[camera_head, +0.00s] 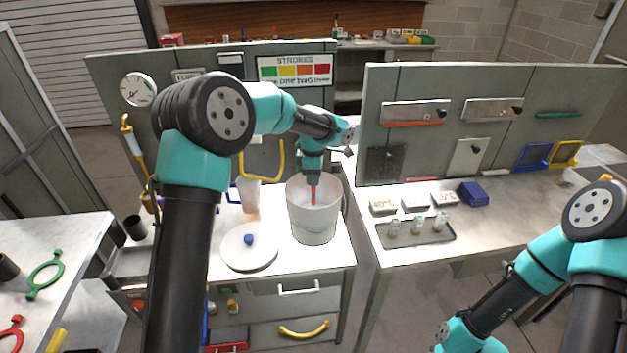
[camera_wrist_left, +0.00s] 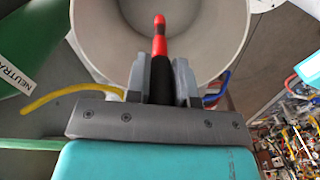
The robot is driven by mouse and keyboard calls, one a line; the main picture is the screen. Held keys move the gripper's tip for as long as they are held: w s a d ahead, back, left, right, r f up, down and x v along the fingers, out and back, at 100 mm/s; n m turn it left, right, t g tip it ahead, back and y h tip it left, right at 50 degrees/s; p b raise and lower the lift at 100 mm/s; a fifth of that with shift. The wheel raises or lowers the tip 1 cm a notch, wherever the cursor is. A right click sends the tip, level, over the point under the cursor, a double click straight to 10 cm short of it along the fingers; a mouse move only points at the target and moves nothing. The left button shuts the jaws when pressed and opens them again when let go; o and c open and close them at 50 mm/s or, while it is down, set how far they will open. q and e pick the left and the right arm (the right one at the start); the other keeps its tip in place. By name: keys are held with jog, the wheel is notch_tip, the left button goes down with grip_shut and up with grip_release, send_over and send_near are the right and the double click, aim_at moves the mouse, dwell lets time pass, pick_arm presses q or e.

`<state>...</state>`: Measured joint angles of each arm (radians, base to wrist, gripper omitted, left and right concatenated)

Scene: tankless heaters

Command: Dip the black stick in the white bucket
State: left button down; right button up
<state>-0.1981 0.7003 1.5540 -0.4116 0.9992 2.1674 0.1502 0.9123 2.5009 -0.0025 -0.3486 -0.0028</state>
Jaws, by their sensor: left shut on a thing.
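The white bucket (camera_head: 314,220) stands on the middle bench, and its open mouth also shows in the left wrist view (camera_wrist_left: 90,35). My left gripper (camera_head: 312,178) points down over the bucket. In the left wrist view its two fingers (camera_wrist_left: 160,82) are shut on the black stick (camera_wrist_left: 161,78), which has a red end (camera_wrist_left: 159,40). The red end points down at the bucket's mouth; in the head view it appears within the rim. I cannot tell how deep it is. My right gripper is out of the head view; only its arm shows at lower right.
A round white lid (camera_head: 249,256) with a blue knob lies left of the bucket. A white container (camera_head: 249,194) stands behind the lid. A grey tray (camera_head: 416,233) with several small vials is on the right bench. A panel (camera_head: 375,115) rises behind that bench.

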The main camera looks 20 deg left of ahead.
pick_arm(q)
jog(key=shift+r, duration=6.3)
jog(key=s+a+f+m, duration=0.1)
jog(key=s+m, duration=1)
jog(key=m, duration=0.8)
jog(key=shift+s+m, duration=0.15)
jog(key=shift+m, duration=0.25)
jog(key=shift+a, duration=0.1)
